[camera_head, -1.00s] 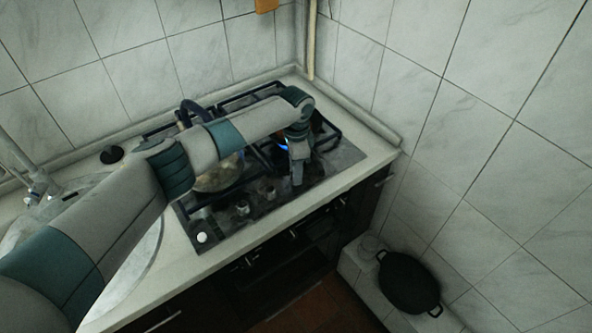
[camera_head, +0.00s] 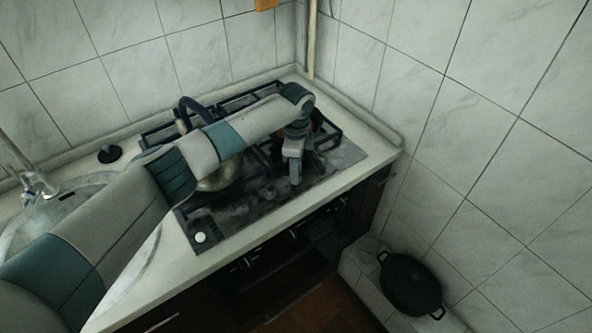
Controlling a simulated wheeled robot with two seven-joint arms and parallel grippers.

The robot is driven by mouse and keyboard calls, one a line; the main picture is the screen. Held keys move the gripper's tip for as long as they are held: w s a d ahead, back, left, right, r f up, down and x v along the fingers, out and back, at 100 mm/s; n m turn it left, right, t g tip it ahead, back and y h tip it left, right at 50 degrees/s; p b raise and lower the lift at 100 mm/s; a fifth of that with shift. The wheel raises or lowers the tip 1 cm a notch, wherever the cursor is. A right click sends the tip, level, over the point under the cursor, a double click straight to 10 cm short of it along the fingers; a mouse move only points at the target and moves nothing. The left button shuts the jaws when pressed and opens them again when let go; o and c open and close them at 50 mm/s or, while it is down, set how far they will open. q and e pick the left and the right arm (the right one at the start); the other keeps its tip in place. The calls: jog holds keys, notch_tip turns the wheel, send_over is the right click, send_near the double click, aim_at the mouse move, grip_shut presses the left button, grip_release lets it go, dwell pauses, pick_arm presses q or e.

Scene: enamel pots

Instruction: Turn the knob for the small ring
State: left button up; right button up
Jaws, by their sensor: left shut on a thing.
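My left gripper (camera_head: 295,181) points down at the front right of the black gas hob (camera_head: 224,222). It is shut on a knob at its fingertips, and the fingers hide most of that knob. Other dark knobs lie in a row to its left along the hob's front, hard to make out. The burner behind the gripper is largely hidden by my arm, and I see no flame there. My right gripper is not in view.
A kettle (camera_head: 222,178) with a dark handle stands on the hob's left, partly behind my left arm. A sink (camera_head: 60,205) is at the left. A black pan (camera_head: 410,284) sits low on a tiled ledge at the right. Tiled walls close the back and right.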

pick_arm(q)
jog(key=o, duration=1.1)
jog(key=shift+c, duration=0.2)
jog(key=shift+r, duration=0.15)
notch_tip(320, 180, up, 17)
jog(key=b, duration=0.5)
